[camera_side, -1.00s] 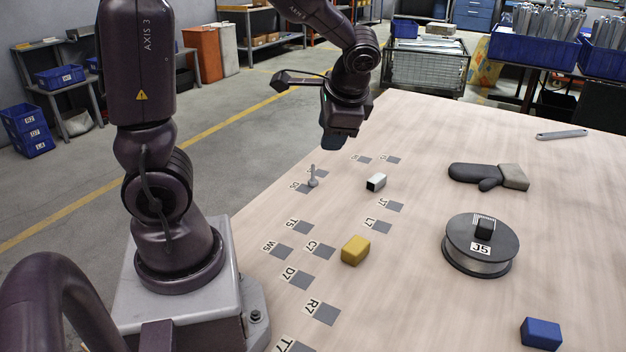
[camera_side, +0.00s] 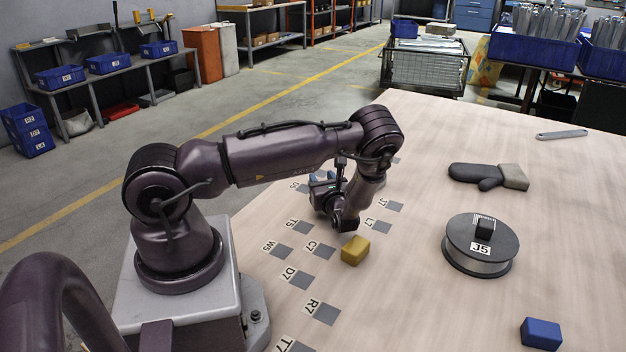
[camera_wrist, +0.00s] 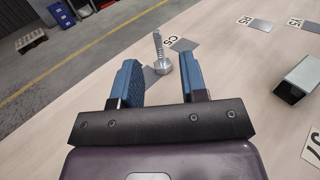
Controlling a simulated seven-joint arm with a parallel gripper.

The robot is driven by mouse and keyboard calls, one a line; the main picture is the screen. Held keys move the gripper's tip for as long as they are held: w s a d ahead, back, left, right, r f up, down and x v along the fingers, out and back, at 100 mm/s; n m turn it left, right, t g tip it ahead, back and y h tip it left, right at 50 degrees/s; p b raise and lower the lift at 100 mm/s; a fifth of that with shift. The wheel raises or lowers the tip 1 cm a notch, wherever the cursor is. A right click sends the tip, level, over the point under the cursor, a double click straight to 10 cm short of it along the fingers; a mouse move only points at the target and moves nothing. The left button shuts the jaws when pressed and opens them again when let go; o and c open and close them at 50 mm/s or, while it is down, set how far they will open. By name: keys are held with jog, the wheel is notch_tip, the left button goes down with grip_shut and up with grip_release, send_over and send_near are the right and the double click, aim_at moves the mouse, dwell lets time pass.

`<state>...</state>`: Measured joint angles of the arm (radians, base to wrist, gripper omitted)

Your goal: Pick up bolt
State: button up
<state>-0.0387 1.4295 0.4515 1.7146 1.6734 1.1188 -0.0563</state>
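The bolt (camera_wrist: 160,57) stands upright on its head on the table in the wrist view, threaded shank up, beside the label C5. My gripper (camera_wrist: 160,82) is open and empty, its two blue fingers on either side of the bolt's line, with the bolt just past the fingertips. In the side view my gripper (camera_side: 322,180) is low over the table, pointing toward the back left. My arm hides the bolt in that view.
A small hollow metal block (camera_wrist: 300,78) lies to the right in the wrist view. A yellow block (camera_side: 355,250) sits near my wrist. A spool marked J5 (camera_side: 481,245), a glove (camera_side: 488,176), a blue block (camera_side: 541,334) and a wrench (camera_side: 562,134) lie farther right.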

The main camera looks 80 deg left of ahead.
jog(key=shift+a+f, duration=0.15)
jog(key=shift+f, duration=0.15)
jog(key=shift+a+m, duration=0.3)
jog(key=a, duration=0.6)
jog(key=shift+s+a+r, duration=0.1)
jog(key=shift+s+a, duration=0.15)
jog(key=shift+a, duration=0.15)
grip_shut()
